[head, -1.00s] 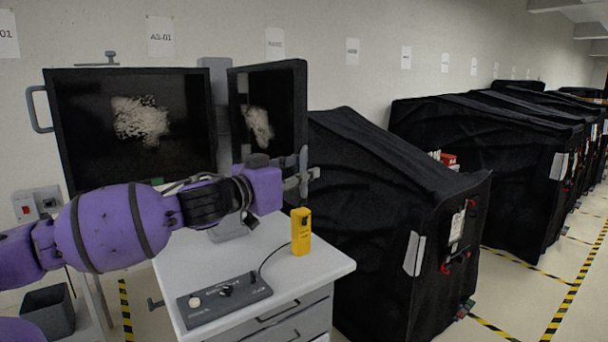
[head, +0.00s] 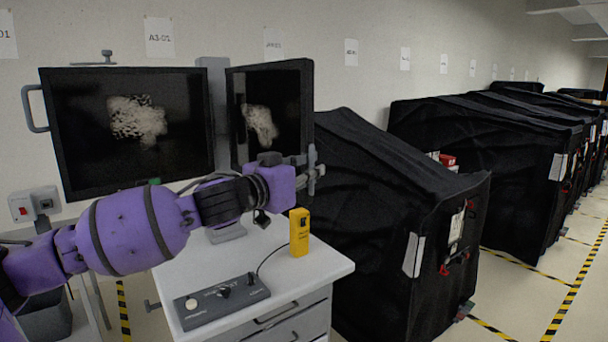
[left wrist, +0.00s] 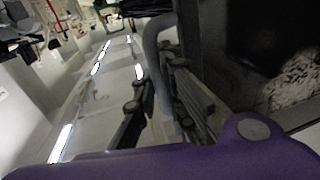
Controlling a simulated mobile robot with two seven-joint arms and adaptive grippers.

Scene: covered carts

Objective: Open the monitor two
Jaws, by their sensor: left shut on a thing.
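Two dark monitors with pale grey scan images hang side by side on a grey post. The left monitor (head: 80,150) faces me nearly square on. The right monitor (head: 280,90) stands at an angle beside it. My left gripper (head: 313,170) is at the right monitor's lower right edge. In the left wrist view, a grey curved handle (left wrist: 152,45) runs between my left fingers (left wrist: 160,100), and the gripper is shut on it. The monitor's dark screen shows at the right of that view. The handle is mostly hidden in the head view. My right gripper is out of view.
A white drawer cart (head: 300,278) stands below, with a yellow box (head: 299,233) and a grey control panel (head: 222,300) joined by a cable. Black covered carts (head: 400,210) fill the right side. Striped floor (head: 545,275) lies beyond them.

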